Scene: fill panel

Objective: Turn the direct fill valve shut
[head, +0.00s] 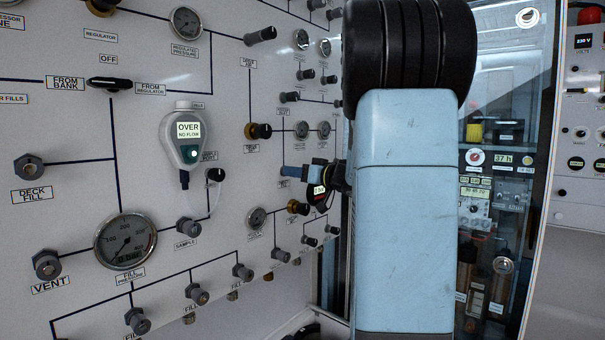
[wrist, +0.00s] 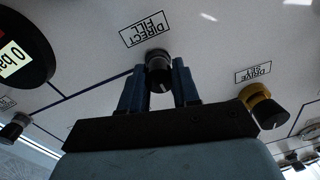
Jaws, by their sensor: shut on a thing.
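The direct fill valve (wrist: 160,72) is a dark round knob with a light mark on its face, just below its DIRECT FILL label (wrist: 143,29) in the wrist view. My gripper (wrist: 159,80) has its two blue fingers on either side of the knob and is shut on it. In the head view my gripper (head: 292,171) is at the panel beside my large pale blue arm. My arm hides part of the panel there, and the valve itself cannot be made out in the head view.
A brass-collared DRIVE knob (wrist: 264,107) sits close to the right of my gripper in the wrist view. A round gauge (wrist: 22,50) is at the left. A glass-fronted cabinet (head: 500,130) stands right of my arm in the head view.

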